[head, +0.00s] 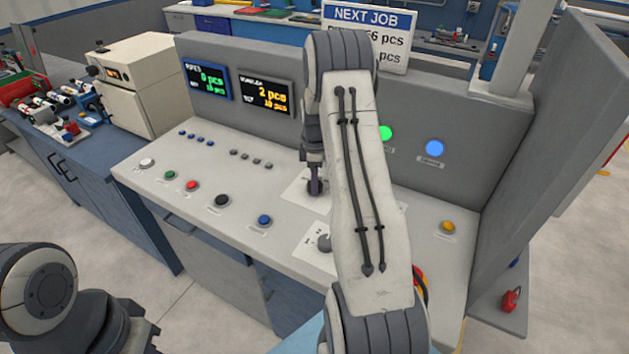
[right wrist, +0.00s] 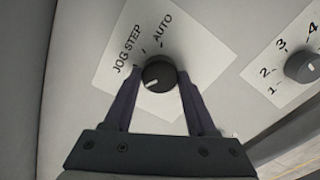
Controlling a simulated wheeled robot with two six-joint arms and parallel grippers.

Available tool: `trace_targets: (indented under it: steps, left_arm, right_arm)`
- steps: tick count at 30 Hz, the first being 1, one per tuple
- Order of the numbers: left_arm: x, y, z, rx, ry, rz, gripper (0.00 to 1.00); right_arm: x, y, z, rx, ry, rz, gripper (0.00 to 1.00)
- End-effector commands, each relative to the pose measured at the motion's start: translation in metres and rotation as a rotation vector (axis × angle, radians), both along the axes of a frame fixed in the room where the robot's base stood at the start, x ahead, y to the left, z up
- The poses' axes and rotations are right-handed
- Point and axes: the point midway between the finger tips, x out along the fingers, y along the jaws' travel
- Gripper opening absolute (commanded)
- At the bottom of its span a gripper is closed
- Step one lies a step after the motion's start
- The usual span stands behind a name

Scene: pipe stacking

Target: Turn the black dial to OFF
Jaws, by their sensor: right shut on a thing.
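The black dial (right wrist: 158,76) sits on a white label plate (right wrist: 120,50) on the panel in the right wrist view. The words JOG STEP and AUTO show on the plate; no OFF mark can be read. The dial's white pointer line faces lower left, away from AUTO. My right gripper (right wrist: 158,72) is shut on the dial, one finger on each side. In the head view my right gripper (head: 314,187) is low over the panel beside my arm, and the dial is mostly hidden there. My left gripper is out of view; only part of my left arm shows.
A grey dial (right wrist: 304,66) with numbers is to the right; it also shows in the head view (head: 325,243). Push buttons, including a blue one (head: 264,220) and a black one (head: 222,200), line the panel's front. Two displays (head: 236,90) are on the upright back panel.

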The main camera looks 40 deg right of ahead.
Motion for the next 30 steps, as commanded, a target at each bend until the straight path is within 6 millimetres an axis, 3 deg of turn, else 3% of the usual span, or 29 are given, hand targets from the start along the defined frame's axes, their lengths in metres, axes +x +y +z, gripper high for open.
trace_targets:
  steps: [1, 2, 3, 4, 16, 30]
  left_arm:
    - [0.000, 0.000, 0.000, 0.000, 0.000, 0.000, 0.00]
    - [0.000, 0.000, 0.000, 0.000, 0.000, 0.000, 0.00]
    - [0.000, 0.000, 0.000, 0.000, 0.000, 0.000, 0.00]
    - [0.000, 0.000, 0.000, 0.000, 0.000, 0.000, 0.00]
    - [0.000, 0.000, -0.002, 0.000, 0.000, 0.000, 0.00]
    - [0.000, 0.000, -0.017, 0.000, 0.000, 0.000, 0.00]
  right_arm:
    - [0.001, 0.001, 0.001, 0.001, -0.001, 0.004, 0.01]
    - [0.001, 0.001, 0.001, 0.001, -0.001, 0.004, 0.64]
    - [0.001, 0.001, 0.001, 0.001, -0.001, 0.004, 0.80]
    - [0.001, 0.001, 0.001, 0.001, -0.001, 0.003, 0.87]
    - [0.000, -0.001, 0.006, -0.002, -0.002, 0.000, 0.87]
    - [0.000, -0.001, 0.089, -0.002, -0.004, 0.001, 0.87]
